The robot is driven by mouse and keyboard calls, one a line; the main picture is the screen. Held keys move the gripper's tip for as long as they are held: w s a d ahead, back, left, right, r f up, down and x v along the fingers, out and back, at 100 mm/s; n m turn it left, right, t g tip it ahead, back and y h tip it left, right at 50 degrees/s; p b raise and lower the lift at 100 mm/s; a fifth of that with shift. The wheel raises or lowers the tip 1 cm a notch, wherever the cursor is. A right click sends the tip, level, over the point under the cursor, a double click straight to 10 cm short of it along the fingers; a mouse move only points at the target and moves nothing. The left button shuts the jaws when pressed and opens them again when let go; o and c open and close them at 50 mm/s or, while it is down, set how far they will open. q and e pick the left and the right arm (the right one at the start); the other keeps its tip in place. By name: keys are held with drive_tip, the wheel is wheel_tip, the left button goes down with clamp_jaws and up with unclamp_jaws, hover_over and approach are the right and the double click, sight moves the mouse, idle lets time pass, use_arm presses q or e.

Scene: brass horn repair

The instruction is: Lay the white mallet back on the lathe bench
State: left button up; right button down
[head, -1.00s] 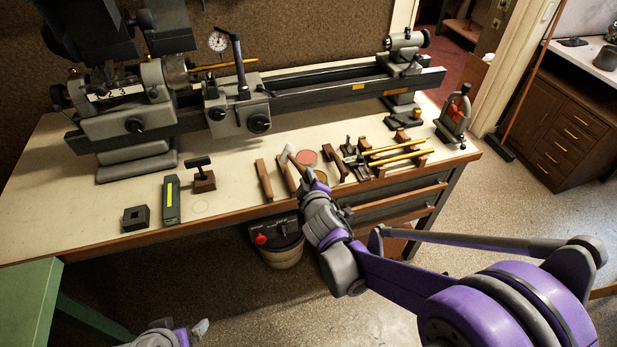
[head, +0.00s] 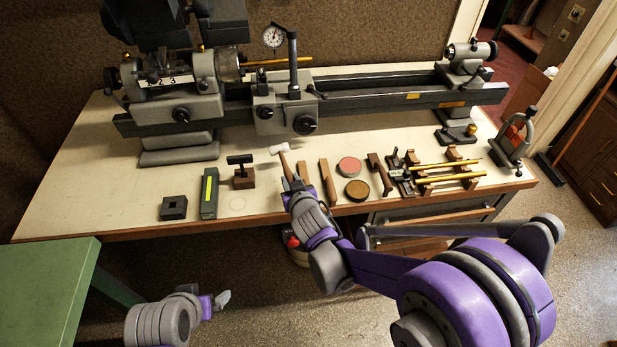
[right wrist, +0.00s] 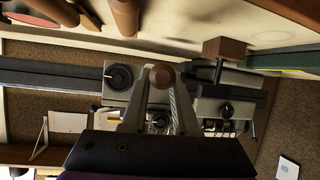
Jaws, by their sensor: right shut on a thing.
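The white mallet (head: 281,148) has a pale head and a brown wooden handle. My right gripper (head: 291,184) is shut on the handle, at the front part of the lathe bench (head: 80,190), with the head pointing away toward the lathe. In the right wrist view the round brown handle end (right wrist: 161,76) sits between the two fingers of the gripper (right wrist: 158,100). I cannot tell whether the mallet touches the bench. My left gripper (head: 222,300) is low at the left, away from the bench, and its finger opening is unclear.
Wooden bars (head: 328,182) lie just right of the mallet. Bare bench top shows between the block and mallet. The lathe (head: 285,105) runs behind.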

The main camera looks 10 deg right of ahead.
drive_tip(key=shift+w+a, duration=0.1)
drive_tip(key=shift+a, duration=0.45)
drive_tip(key=shift+a+r+m, duration=0.1)
drive_tip(key=shift+a+m, duration=0.15)
drive_tip(key=shift+m, duration=0.05)
drive_tip(key=shift+f+b, duration=2.05)
drive_tip(key=shift+f, duration=1.2)
drive_tip(key=c, duration=0.6)
unclamp_jaws()
